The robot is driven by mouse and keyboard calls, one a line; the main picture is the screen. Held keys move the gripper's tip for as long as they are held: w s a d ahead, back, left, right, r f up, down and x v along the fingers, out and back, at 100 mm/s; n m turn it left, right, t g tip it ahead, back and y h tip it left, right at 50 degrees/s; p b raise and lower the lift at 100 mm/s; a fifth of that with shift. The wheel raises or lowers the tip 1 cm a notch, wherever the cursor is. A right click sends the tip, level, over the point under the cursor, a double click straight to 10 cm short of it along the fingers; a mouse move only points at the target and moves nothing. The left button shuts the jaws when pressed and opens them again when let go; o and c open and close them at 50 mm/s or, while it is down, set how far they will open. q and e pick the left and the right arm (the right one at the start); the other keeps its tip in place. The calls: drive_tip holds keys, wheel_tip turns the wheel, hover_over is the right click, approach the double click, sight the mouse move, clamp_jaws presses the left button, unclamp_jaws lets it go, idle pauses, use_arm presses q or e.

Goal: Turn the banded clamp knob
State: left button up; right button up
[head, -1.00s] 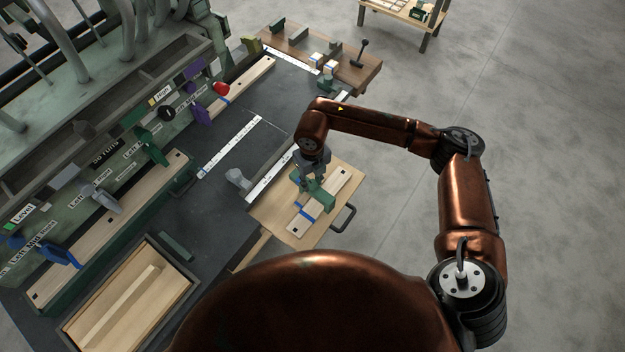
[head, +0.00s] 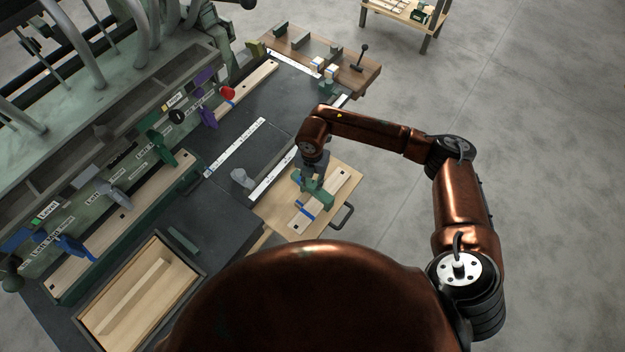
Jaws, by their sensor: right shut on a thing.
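A green clamp (head: 321,191) sits across a pale wooden board (head: 333,192) on the light wooden panel at the bench's right side. A blue band (head: 305,211) crosses the board just below the clamp. My right gripper (head: 311,178) comes down from above onto the clamp's upper left end and is shut on it, at what seems to be its knob. The fingers and the knob are small and dark here, so the knob's own markings and its turn angle cannot be made out. My left gripper is not in view.
The dark bench (head: 225,200) holds white rulers (head: 236,147) and a grey cylinder (head: 241,178). A wooden box (head: 190,277) stands at lower left. Labelled levers, including a red knob (head: 227,93), line the machine. Bare floor lies to the right.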

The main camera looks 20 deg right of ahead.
sight(312, 184)
drive_tip(key=shift+m, duration=0.6)
drive_tip(key=o, duration=1.2)
drive_tip(key=shift+c, duration=0.2)
drive_tip(key=shift+r, duration=0.1)
wheel_tip(312, 184, up, 12)
